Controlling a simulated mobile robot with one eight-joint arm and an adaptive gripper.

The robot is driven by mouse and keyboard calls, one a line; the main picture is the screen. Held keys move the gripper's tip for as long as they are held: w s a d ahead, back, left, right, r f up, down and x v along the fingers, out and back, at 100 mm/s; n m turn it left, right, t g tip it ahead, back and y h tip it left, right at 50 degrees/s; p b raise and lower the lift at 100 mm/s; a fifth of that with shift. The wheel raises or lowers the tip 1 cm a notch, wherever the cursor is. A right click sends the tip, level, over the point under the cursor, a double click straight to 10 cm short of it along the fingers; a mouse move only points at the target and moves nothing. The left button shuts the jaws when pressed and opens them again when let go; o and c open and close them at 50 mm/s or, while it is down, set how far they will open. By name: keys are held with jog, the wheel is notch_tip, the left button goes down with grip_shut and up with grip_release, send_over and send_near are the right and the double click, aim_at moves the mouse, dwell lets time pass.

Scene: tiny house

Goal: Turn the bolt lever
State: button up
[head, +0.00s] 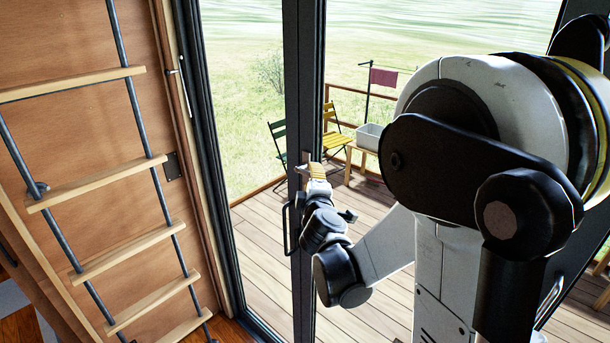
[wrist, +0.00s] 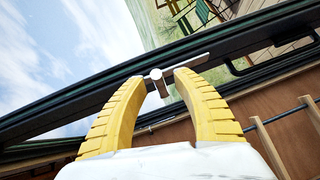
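The bolt lever (wrist: 194,64) is a thin silver bar on a round pivot, fixed to the dark door frame in the wrist view. My gripper (wrist: 160,77) has its two yellow fingers spread, one on each side of the pivot. The bar runs from the pivot past the tip of the right finger, close to it; I cannot tell whether they touch. In the head view my gripper (head: 312,170) is at the dark upright between the glass panes, and its fingers hide most of the lever.
A black pull handle (head: 288,226) is on the door just below my gripper. A wooden ladder (head: 105,182) stands at the left, by a wood wall with another metal latch (head: 181,75). Beyond the glass is a deck with a green chair (head: 279,134) and a yellow chair (head: 336,141).

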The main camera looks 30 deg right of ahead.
jog(key=shift+w+d, duration=0.15)
jog(key=shift+w, duration=0.25)
grip_shut()
